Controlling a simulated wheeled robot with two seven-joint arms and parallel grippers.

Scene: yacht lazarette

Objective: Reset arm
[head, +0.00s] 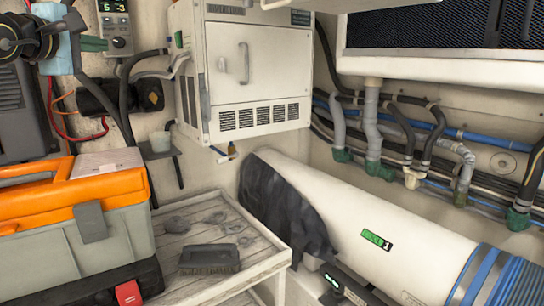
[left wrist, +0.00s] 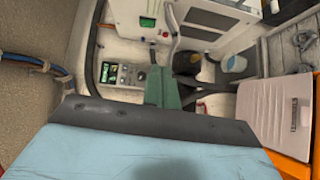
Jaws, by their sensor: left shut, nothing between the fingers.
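My left gripper (head: 98,44) is at the top left of the head view, with a black and light blue wrist behind it. Its dark green fingers are shut with nothing between them, and they point towards the wall. In the left wrist view the shut fingers (left wrist: 162,75) stick up past the dark edge of my light blue hand. They are in front of a small wall meter with a green display (left wrist: 118,74). My right gripper is in neither view.
An orange and grey toolbox (head: 110,185) stands below my left arm. A wooden bench (head: 205,290) holds a brush (head: 209,258). A white wall cabinet (head: 252,70), a large white cylinder (head: 330,205) and several pipes (head: 372,130) fill the right.

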